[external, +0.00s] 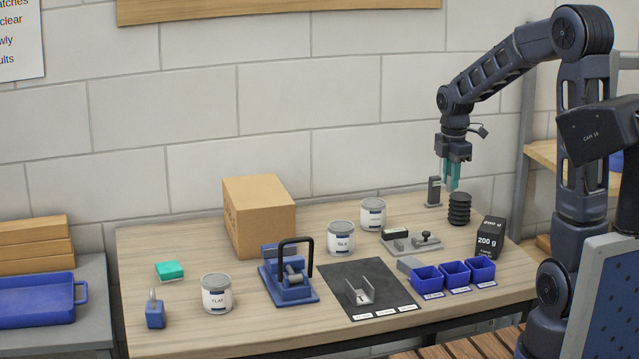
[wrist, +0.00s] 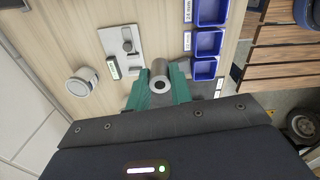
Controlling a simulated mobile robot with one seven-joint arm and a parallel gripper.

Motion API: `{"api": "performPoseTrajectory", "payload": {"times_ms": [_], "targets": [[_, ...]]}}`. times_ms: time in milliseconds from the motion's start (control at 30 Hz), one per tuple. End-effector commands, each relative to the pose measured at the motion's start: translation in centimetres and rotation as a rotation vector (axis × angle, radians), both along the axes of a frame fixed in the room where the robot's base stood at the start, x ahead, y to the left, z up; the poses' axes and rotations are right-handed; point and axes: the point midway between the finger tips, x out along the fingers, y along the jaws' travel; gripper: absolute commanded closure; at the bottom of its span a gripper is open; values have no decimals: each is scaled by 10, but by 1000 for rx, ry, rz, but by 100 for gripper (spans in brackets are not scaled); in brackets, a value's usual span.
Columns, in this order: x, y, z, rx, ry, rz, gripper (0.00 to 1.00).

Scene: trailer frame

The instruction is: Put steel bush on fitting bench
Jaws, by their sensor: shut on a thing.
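My gripper (external: 452,185) hangs above the right rear of the wooden bench (external: 190,325), over a black ribbed stack. In the wrist view its teal fingers (wrist: 160,86) are shut on the steel bush (wrist: 160,70), a short grey cylinder with a dark hole facing the camera. In the external view the fingers hide the bush. I take the wooden bench to be the fitting bench, but no sign shows its name.
The black ribbed stack (external: 459,210), the 200 g block (external: 491,238), blue bins (external: 427,279) and a metal fixture plate (external: 410,243) stand near. A black mat (external: 390,285) holds a metal bracket (external: 359,290). Cans and a cardboard box (external: 262,220) stand farther left.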

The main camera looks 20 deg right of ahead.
Motion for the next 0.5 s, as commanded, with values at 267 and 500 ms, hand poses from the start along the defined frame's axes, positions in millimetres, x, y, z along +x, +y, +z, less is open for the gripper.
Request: {"api": "performPoseTrajectory", "payload": {"times_ms": [267,500], "targets": [[62,89,13,-8,-1,152,100],[103,187,21,-11,-1,290,100]]}}
